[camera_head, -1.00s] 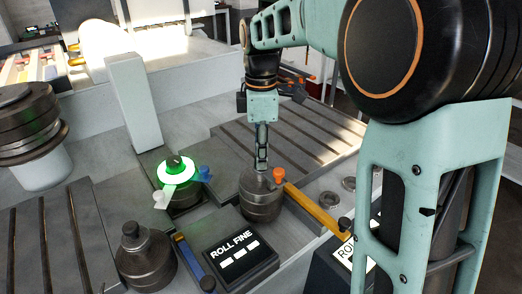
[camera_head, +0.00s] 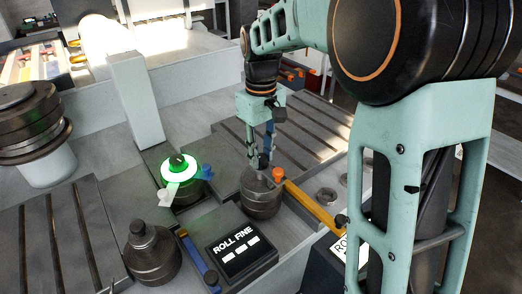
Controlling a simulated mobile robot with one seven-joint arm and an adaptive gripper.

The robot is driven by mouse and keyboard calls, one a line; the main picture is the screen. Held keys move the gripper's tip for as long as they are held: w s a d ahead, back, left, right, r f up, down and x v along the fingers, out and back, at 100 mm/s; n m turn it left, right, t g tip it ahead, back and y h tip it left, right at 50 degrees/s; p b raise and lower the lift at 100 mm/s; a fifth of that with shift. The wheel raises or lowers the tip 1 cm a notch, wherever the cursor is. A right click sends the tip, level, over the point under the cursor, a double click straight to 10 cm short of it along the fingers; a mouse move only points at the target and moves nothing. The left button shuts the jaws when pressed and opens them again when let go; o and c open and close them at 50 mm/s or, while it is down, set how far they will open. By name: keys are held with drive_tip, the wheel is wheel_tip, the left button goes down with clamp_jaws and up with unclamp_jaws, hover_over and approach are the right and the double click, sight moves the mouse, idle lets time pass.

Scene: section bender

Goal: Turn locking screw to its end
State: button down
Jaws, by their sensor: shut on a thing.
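My gripper (camera_head: 261,160) points straight down at the top of a dark steel roll (camera_head: 261,200) in the middle of the view. Its two fingers straddle a small dark piece at the top of the roll, which appears to be the locking screw (camera_head: 263,163); the fingers are shut on it and hide most of it. How far the screw is turned cannot be seen.
Left of the roll is a dial with a glowing green ring (camera_head: 179,169) and a blue knob (camera_head: 206,172). A pale post (camera_head: 137,100) stands behind. My arm covers the right side.

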sight(261, 156)
drive_tip(key=shift+m+p, duration=0.4)
drive_tip(key=shift+m, duration=1.9)
drive_tip(key=c, duration=1.6)
unclamp_jaws()
wheel_tip(261, 156, up, 12)
drive_tip(key=shift+d, duration=0.1)
